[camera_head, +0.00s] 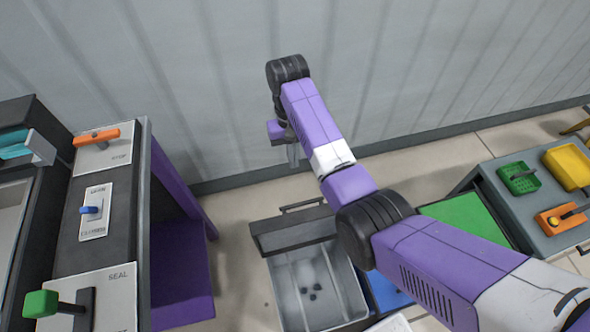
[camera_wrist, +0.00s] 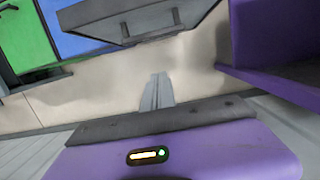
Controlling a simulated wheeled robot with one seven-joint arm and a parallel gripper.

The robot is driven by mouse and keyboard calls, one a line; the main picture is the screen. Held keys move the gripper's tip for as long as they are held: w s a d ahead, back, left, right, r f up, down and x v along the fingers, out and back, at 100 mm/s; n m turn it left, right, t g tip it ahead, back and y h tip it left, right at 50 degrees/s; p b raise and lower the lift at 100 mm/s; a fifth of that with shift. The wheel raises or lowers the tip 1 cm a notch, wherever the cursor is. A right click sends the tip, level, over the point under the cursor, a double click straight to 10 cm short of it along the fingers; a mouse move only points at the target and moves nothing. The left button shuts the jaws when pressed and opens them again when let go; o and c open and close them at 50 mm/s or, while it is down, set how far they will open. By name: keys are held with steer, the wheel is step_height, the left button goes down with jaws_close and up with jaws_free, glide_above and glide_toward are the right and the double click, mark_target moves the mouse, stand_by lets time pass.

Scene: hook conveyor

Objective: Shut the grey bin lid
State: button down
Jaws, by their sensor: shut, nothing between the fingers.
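The grey bin (camera_head: 343,278) stands on the floor in the lower middle of the head view. It is open, and a few small dark pieces lie inside. Its dark grey lid (camera_head: 293,233) is raised along the bin's far side, with a thin bar handle (camera_head: 302,205) at its top edge. The lid also shows at the top of the wrist view (camera_wrist: 95,18), with the handle (camera_wrist: 150,38) facing my gripper. My gripper (camera_head: 293,156) is shut and empty, pointing down beyond the lid, near the wall. Its fingers (camera_wrist: 157,92) are apart from the handle.
A blue bin (camera_head: 388,291) and a green lid (camera_head: 468,222) are to the right, partly behind my arm. A control bench (camera_head: 124,215) with a purple frame (camera_head: 180,275) stands at left. A table (camera_head: 513,207) with trays is at right. A corrugated wall (camera_head: 200,80) closes the back.

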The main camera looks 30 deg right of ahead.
steer(key=s+a+f+p, duration=0.1)
steer(key=s+f, duration=0.4)
steer(key=f, duration=0.4)
steer(key=shift+s, duration=0.2)
steer(key=shift+p, duration=0.3)
